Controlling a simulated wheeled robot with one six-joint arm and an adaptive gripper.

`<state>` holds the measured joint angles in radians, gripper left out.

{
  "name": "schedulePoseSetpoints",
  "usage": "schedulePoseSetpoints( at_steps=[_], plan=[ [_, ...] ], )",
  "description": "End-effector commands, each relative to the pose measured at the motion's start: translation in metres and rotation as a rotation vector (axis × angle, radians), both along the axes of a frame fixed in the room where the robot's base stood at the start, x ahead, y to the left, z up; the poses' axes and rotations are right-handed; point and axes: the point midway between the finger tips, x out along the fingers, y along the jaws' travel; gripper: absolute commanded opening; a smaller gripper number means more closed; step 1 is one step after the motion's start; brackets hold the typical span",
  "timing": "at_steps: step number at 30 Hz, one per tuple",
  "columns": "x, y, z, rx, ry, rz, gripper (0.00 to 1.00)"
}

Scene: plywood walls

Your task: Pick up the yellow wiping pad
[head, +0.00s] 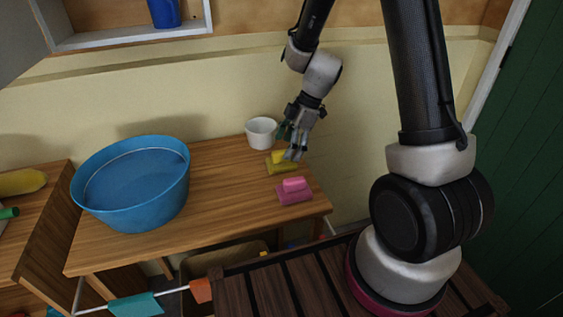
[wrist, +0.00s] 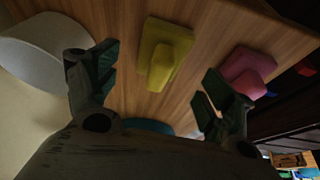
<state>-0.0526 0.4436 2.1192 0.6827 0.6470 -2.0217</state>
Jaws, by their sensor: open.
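The yellow wiping pad (head: 281,166) lies on the wooden table near its right back part, with a raised grip block on top. My gripper (head: 292,146) hangs just above it and partly covers it in the head view. In the wrist view the yellow pad (wrist: 163,54) lies beyond the fingers, between their two lines, and the space between the open fingertips (wrist: 155,80) is empty. A pink pad (head: 294,190) of like shape lies in front of the yellow one; it also shows at the right in the wrist view (wrist: 247,72).
A white pot (head: 261,133) stands close behind the yellow pad, left of my gripper. A large blue basin (head: 133,200) fills the table's left part. The wooden table (head: 225,190) is clear between basin and pads. A wall stands behind.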

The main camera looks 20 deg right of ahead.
Motion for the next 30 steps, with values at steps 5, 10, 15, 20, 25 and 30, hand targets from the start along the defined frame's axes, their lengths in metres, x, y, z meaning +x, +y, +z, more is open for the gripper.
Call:
schedulePoseSetpoints(
  at_steps=[5,10,15,20,25,30],
  plan=[
    [-0.001,0.014,-0.025,-0.001,0.004,0.001,0.82],
    [0.001,0.021,-0.043,0.0,0.003,-0.001,0.82],
    [0.001,0.022,-0.045,-0.001,0.0,-0.001,0.82],
    [0.001,0.022,-0.045,0.0,0.001,-0.002,0.68],
    [0.001,0.022,-0.045,0.0,0.001,-0.002,0.37],
    [0.001,0.022,-0.045,0.0,0.001,-0.002,0.33]
  ],
)
